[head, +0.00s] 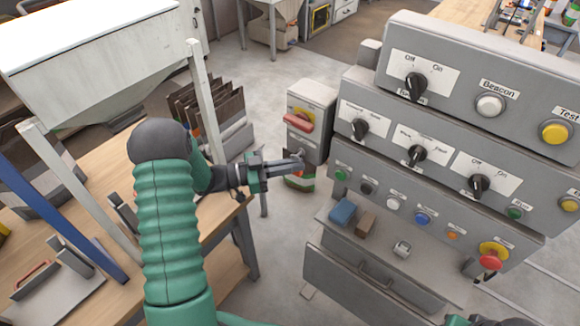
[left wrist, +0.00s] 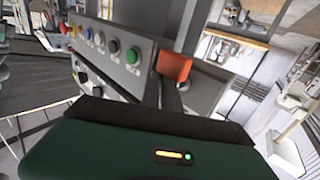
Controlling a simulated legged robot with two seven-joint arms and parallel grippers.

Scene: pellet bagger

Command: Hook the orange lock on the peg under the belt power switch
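The belt power switch is a grey box with a red handle on a yellow plate (head: 299,122), at the left end of the control panel. That view seems upside down, so the lock hangs below the fingers. In the head view some orange shows under the fingertips. The peg is not clear, and I cannot tell whether the lock touches it.
The grey control panel (head: 440,185) with knobs and buttons stands right of the gripper. Its shelf holds a blue block (head: 343,212) and a brown block (head: 366,223). A wooden bench (head: 205,222) and a hopper (head: 95,62) are at left. Open floor lies behind the gripper.

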